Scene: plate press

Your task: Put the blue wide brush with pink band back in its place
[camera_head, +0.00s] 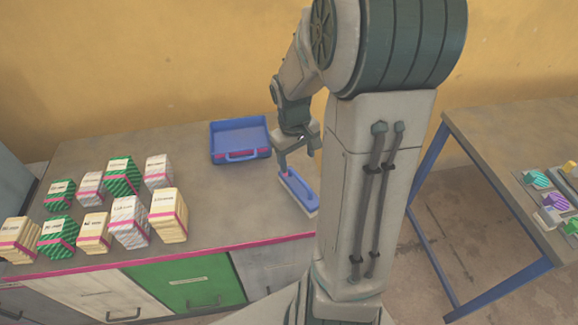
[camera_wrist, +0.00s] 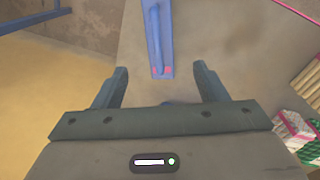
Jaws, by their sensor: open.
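The blue wide brush (camera_head: 301,191) lies on the grey counter near its right end, with a pale bristle edge along its side. In the wrist view the blue brush (camera_wrist: 160,28) extends from the top edge to a pink band at its near end. My gripper (camera_head: 298,156) is above the counter at the brush's far end. In the wrist view the open jaws (camera_wrist: 160,80) stand on either side of the line of the brush, with nothing between them that I can see held.
A blue tray-like pan (camera_head: 238,124) with a handle and pink band stands at the counter's back. Several striped boxes (camera_head: 123,175) fill the counter's left. A blue-legged table (camera_head: 480,135) with small coloured items stands right, across a floor gap.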

